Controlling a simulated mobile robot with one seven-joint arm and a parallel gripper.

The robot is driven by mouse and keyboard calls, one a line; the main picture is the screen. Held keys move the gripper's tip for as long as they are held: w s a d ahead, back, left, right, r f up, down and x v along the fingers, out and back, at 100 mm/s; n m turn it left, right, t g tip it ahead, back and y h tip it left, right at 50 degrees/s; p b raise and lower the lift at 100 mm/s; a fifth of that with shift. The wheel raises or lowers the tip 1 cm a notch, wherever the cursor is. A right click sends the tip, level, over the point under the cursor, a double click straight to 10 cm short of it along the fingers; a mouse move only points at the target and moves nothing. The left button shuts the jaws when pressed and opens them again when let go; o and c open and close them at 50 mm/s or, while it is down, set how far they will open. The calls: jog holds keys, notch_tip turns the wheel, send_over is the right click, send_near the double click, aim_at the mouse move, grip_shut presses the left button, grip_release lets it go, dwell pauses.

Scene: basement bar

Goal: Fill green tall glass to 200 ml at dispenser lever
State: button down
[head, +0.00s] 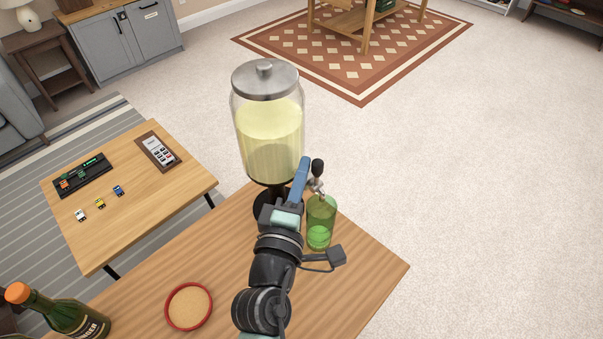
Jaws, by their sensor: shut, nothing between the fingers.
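A large clear dispenser (268,135) with a metal lid holds pale yellow liquid and stands on a black base at the far end of the wooden counter. Its tap lever (318,168) has a black knob and sticks out at the right side. The green tall glass (322,228) stands upright below the tap, with brighter green in its lower part. My gripper (303,168) is shut and empty, just left of the lever knob. I cannot tell whether it touches the lever. My arm hides part of the dispenser's base. No volume marking is readable on the glass.
A round red-rimmed coaster (189,306) lies on the counter (365,275) near its front. A dark green bottle with an orange cap (60,312) is at the lower left. A lower table (130,205) with small toy cars stands to the left. The counter right of the glass is clear.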

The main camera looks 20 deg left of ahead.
jog(key=shift+s+d+f+m+t+b, duration=0.1)
jog(key=shift+d+m+t+b, duration=0.3)
jog(key=shift+b, duration=1.2)
jog(key=m+b, duration=0.1)
jog(key=b, duration=0.2)
jog(key=m+t+b, duration=0.1)
jog(key=b, duration=0.1)
jog(key=d+f+m+b, duration=0.1)
jog(key=b, duration=0.2)
jog(key=shift+s+d+h+b, duration=0.1)
jog(key=shift+s+h+b, duration=0.15)
jog(key=shift+h+b, duration=0.15)
jog(key=m+b, duration=0.1)
jog(key=m+t+b, duration=0.1)
jog(key=d+m+h+b, duration=0.1)
jog(key=b, duration=0.1)
jog(key=shift+s+r+t, duration=0.15)
jog(key=shift+r+t, duration=0.1)
jog(key=shift+t, duration=0.05)
jog(key=shift+d+b, duration=0.1)
jog(key=shift+b, duration=0.2)
jog(key=shift+s+d, duration=0.1)
jog(key=shift+d, duration=0.05)
jog(key=b, duration=0.3)
send_near(321, 172)
jog(key=shift+s+d+r, duration=0.15)
jog(key=shift+s+d, duration=0.1)
jog(key=shift+r+p, duration=0.1)
jog(key=shift+p, duration=0.3)
